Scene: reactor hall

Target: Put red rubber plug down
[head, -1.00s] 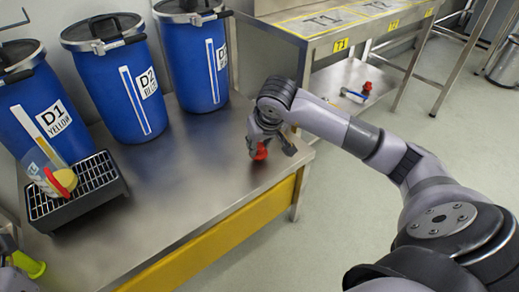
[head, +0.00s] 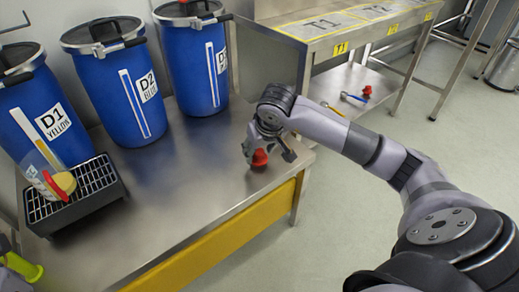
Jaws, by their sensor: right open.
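The red rubber plug (head: 259,158) sits on the steel bench (head: 195,185) near its right end, close to the yellow front edge. My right gripper (head: 268,152) is open, with its fingers around or just above the plug; whether they touch it I cannot tell. Part of the plug's top is hidden by the gripper. At the lower left edge, only a small dark part that may be my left gripper (head: 7,251) shows, beside a yellow-green piece (head: 24,267); its jaws cannot be made out.
Blue drums (head: 132,97) stand along the back of the bench. A lower shelf at the right bears another red piece (head: 367,91) and a blue-handled tool (head: 352,97). The bench middle is clear.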

